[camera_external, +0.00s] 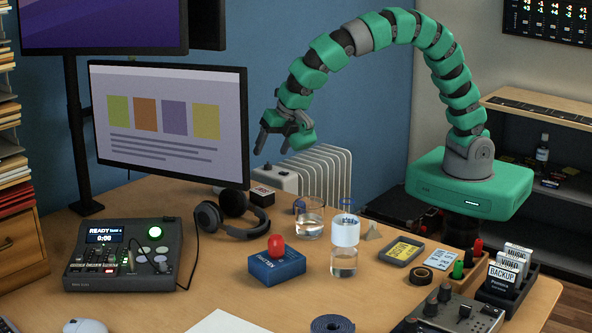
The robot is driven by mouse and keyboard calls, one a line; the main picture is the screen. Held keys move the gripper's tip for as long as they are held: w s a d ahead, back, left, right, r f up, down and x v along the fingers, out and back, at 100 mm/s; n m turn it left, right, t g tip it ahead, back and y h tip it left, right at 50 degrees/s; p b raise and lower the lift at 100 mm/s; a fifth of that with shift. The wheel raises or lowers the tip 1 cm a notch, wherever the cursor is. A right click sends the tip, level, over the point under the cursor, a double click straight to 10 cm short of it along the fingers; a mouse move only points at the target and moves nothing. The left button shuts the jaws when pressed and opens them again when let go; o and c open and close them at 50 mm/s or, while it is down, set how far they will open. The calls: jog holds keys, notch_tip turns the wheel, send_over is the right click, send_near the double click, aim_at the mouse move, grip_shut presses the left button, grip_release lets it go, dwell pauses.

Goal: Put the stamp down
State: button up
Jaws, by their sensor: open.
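A red-handled piece (277,243), which looks like the stamp, stands upright on a blue box or pad (277,268) in the middle of the desk. Its underside is hidden, and I cannot tell whether it is separate from the blue block. My gripper (272,151) is open, with nothing visible between its fingers. It hangs high above the back of the desk, pointing down, well apart from the red-handled piece.
Headphones (207,217), a glass (309,227) and a clear bottle (344,262) with a white band stand around the blue block. A monitor (170,160) rises left of my gripper. A control box (124,262) sits at left.

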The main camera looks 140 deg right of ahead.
jog(key=n+g, duration=0.2)
send_near(262, 190)
jog(key=shift+y, duration=0.3)
jog(key=x, duration=0.5)
jog(key=shift+w+d+f+b, duration=0.1)
jog(key=shift+w+d+b, duration=0.1)
jog(key=shift+b, duration=0.2)
jog(key=shift+b+x, duration=0.65)
jog(key=shift+x, duration=2.1)
jog(key=shift+s, duration=0.2)
jog(key=c, duration=1.2)
jog(key=shift+o, duration=0.2)
jog(key=shift+r, duration=0.25)
jog(key=shift+r+p, duration=0.5)
jog(key=shift+r, duration=1)
jog(key=shift+s+a+r, duration=0.15)
jog(key=shift+r, duration=0.1)
jog(key=s+a+r+p, duration=0.1)
jog(key=s+a+p, duration=0.1)
jog(key=s+a, duration=0.8)
jog(key=shift+s, duration=0.95)
